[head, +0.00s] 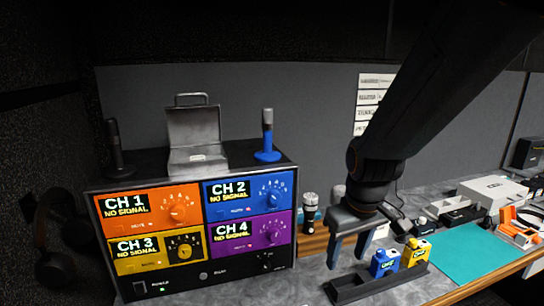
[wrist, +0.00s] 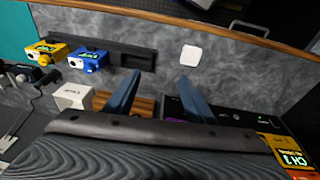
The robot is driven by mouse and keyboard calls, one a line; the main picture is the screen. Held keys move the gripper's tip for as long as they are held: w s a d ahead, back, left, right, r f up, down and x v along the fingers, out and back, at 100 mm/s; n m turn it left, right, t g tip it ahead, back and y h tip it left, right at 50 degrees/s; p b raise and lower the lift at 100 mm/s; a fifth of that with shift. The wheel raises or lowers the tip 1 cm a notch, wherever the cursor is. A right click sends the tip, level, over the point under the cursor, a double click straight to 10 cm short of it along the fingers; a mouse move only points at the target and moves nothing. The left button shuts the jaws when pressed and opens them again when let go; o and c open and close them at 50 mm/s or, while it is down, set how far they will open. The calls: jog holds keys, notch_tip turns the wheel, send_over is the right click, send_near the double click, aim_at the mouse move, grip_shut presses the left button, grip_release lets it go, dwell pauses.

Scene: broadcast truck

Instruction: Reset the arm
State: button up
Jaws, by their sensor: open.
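My gripper (head: 348,258) hangs from my arm at the right of centre in the head view, with its fingers pointing down. It is open and empty. In the wrist view its two blue-grey fingers (wrist: 159,80) stand apart with grey counter and a wooden block between and below them. It is above the counter, just right of the channel box (head: 195,231) and left of the blue pack (head: 384,262) and yellow pack (head: 415,252). It touches nothing that I can make out.
The packs stand in a dark rack (head: 365,287). A teal mat (head: 468,254) lies to its right. A grey case (head: 195,140) and a blue microphone stand (head: 267,140) are on top of the channel box. In the wrist view, a white square (wrist: 190,56) lies on otherwise bare counter.

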jog(key=s+d+f+m, duration=0.3)
jog(key=s+f+m, duration=0.1)
jog(key=s, duration=0.1)
notch_tip(320, 180, down, 11)
jog(key=g+b, duration=0.1)
jog(key=b, duration=0.9)
jog(key=shift+s, duration=0.15)
